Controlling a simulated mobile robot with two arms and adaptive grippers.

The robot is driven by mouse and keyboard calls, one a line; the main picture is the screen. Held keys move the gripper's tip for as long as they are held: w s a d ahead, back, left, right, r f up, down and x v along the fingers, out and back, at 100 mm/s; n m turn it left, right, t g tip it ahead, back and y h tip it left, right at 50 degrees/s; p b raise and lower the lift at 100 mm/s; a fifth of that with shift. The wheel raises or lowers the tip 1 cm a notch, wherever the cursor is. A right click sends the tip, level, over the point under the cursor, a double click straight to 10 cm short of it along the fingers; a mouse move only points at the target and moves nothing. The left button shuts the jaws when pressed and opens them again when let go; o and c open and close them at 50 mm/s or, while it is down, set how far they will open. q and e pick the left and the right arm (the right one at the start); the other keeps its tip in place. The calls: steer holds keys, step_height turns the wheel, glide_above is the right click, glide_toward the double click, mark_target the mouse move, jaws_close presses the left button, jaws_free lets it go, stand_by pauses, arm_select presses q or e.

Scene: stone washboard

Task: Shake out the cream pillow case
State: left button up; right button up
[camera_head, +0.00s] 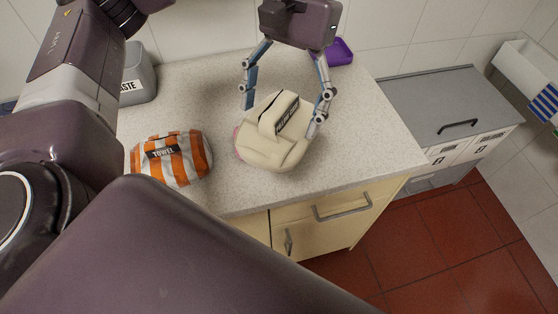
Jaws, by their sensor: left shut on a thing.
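The cream pillow case (272,148) is a bunched, folded bundle on the speckled counter, with a dark label on its upper side. My left gripper (282,112) comes down over it from the back, one finger on each side. It is shut on the pillow case, the right finger against the cloth by the label. The bundle appears to rest on the counter; its underside is hidden. My right gripper is not in view.
An orange-and-white striped towel (182,158) lies left of the pillow case on the counter (375,130). A grey waste bin (138,75) stands at the back left and a purple item (340,52) at the back. A grey lidded chest (440,100) stands right of the counter.

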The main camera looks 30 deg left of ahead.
arm_select(q)
step_height(320, 180, down, 12)
steer(key=shift+f, duration=0.2)
steer(key=shift+r, duration=0.1)
stand_by(0.7)
